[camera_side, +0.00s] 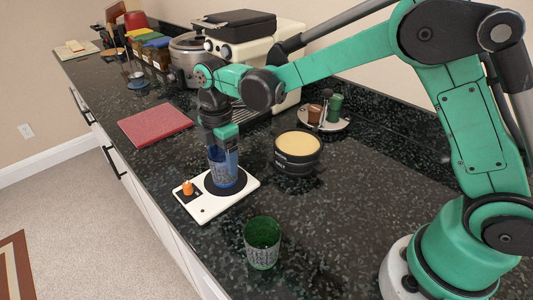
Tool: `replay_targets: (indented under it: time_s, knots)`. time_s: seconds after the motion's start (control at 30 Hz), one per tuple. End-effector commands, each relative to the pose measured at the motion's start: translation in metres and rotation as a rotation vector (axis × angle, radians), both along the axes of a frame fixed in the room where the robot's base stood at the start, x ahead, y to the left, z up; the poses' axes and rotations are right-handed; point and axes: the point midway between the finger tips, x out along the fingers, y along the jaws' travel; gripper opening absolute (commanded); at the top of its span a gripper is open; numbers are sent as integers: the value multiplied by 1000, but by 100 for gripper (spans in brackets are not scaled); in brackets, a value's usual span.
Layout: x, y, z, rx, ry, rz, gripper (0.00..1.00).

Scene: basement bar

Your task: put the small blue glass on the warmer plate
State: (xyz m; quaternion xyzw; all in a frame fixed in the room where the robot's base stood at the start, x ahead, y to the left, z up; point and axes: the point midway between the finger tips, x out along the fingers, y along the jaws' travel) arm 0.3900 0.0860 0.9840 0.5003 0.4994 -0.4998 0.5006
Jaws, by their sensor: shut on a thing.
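The small blue glass (222,171) is upright at the black round disc of the warmer plate (209,206). The warmer plate is a white slab with an orange knob on its left part. My gripper (221,152) points down from above and is shut on the blue glass. The glass's base overlaps the disc in the picture; I cannot tell whether it rests on it or hangs just above. My gripper hides part of the glass's upper portion.
A green glass (262,243) stands in front, right of the plate. A black tin (297,153) stands behind right, and a red board (155,124) lies behind left. An espresso machine (250,50) stands at the back.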

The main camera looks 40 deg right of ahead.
Motion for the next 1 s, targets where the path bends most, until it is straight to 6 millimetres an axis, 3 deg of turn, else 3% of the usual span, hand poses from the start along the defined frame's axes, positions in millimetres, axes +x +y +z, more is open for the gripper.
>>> replay_targets:
  time_s: [0.03, 0.1, 0.13, 0.47, 1.0]
  knots:
    - [0, 0, -1, 0, 0, 0, 75]
    - [0, 0, 0, 0, 0, 0, 95]
    - [0, 0, 0, 0, 0, 0, 100]
    - [0, 0, 7, 0, 0, 0, 100]
    - [0, 0, 106, 0, 0, 0, 100]
